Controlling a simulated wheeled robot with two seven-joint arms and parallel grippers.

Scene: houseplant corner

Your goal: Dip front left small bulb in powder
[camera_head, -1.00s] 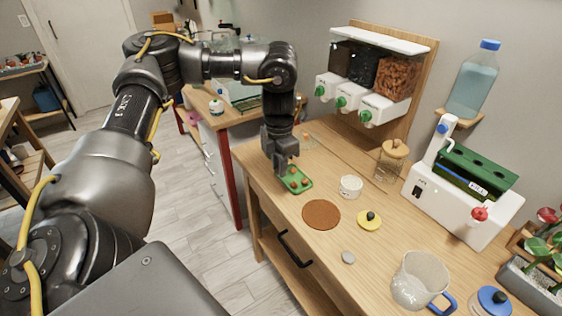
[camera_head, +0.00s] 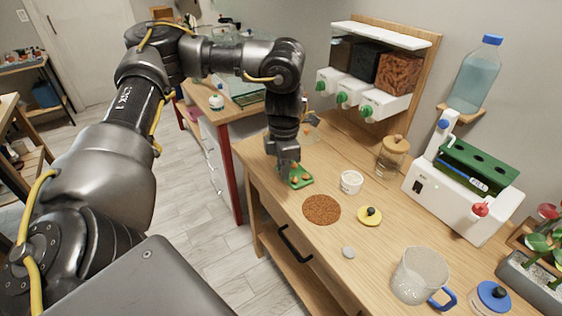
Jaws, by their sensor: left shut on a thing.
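My left gripper (camera_head: 287,178) points down at the left edge of a small green tray (camera_head: 302,184) near the front left of the table. It is shut on a small bulb, which its fingers hide almost fully. Other small orange-brown bulbs (camera_head: 305,177) lie in the tray. A small white cup (camera_head: 351,182) stands right of the tray; I cannot see whether powder is in it. A yellow disc with a dark knob (camera_head: 370,215) lies in front of the cup. My right gripper is not in view.
A round brown mat (camera_head: 321,210) lies in front of the tray. A glass jar with a wooden lid (camera_head: 393,156) stands behind the cup. Dispensers (camera_head: 363,95) stand at the back.

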